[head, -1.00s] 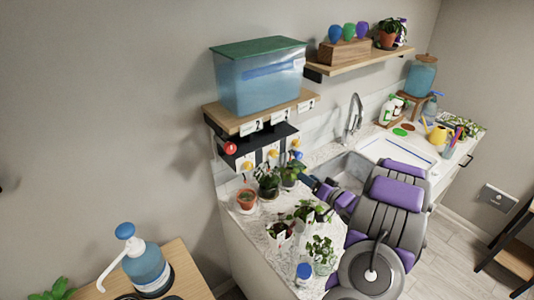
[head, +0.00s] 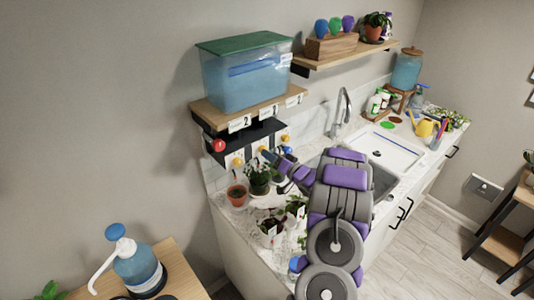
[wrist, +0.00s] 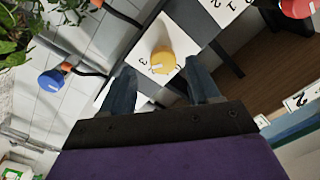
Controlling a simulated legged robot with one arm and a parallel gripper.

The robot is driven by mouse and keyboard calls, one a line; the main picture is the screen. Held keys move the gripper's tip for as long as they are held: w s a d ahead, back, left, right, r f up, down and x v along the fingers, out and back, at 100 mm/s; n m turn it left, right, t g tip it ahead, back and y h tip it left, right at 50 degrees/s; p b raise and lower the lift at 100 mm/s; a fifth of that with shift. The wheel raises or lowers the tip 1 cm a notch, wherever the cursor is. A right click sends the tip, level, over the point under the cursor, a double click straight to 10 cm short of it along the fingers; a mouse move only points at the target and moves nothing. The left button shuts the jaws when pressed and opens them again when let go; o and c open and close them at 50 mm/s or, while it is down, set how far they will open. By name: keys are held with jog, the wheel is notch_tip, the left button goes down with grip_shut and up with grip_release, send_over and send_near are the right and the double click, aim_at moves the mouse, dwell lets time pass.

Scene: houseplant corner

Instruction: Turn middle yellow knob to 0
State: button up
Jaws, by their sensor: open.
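The middle yellow knob (head: 262,150) sits on a white numbered plate under the shelf in the head view. In the wrist view the yellow knob (wrist: 161,60) is just beyond my fingertips, on a white plate (wrist: 170,38) with dark digits. A pale mark shows on the knob; I cannot tell which number it points at. My gripper (wrist: 160,82) is open, its two fingers apart on either side of the line to the knob, with nothing between them. In the head view my gripper (head: 270,157) is close by the middle plate, and its fingers are partly hidden.
Another yellow knob (head: 237,162) is left of it and one (head: 285,138) right. A red knob (head: 218,145) and a blue knob (head: 287,150) stick out nearby. Potted plants (head: 258,180) stand below on the counter. A blue tank (head: 245,78) sits on the shelf above.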

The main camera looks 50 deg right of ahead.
jog(key=w, duration=0.3)
jog(key=shift+w+d+r, duration=0.1)
jog(key=shift+w, duration=0.05)
jog(key=shift+c, duration=0.4)
jog(key=c, duration=1)
jog(key=shift+o, duration=0.2)
